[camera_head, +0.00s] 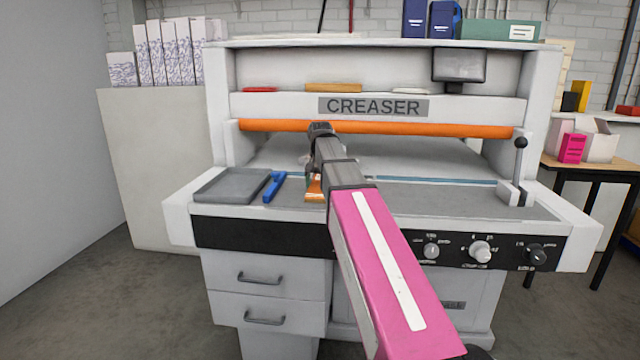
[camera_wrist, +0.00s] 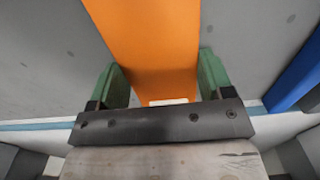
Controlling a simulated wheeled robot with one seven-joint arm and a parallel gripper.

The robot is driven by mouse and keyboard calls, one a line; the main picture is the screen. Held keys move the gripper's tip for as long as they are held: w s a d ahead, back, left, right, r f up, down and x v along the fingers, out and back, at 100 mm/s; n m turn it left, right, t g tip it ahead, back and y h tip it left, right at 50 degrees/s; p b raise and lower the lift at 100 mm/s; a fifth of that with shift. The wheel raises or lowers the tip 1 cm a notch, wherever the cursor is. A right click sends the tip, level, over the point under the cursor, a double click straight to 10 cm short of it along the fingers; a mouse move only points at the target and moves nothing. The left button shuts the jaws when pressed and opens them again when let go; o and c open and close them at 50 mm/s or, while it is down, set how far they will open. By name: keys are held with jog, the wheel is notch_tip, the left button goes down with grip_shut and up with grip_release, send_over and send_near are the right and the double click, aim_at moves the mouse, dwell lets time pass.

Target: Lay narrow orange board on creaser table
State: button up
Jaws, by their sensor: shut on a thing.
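The narrow orange board (camera_wrist: 150,40) runs between the green fingers of my gripper (camera_wrist: 162,82) in the wrist view, and the gripper is shut on it. In the head view only a small orange piece of the board (camera_head: 314,189) shows beside my arm, over the front of the grey creaser table (camera_head: 400,198). My arm hides the rest of the board and most of my gripper. I cannot tell whether the board touches the table or is held just above it.
A grey tray (camera_head: 231,186) and a blue tool (camera_head: 274,187) lie on the table's left part. An orange bar (camera_head: 440,130) spans the machine above the table. A lever (camera_head: 520,165) stands at the right. The table between my arm and the lever is clear.

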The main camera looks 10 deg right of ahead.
jog(key=shift+f, duration=0.15)
jog(key=o, duration=0.9)
notch_tip(320, 180, up, 12)
jog(key=shift+r, duration=0.2)
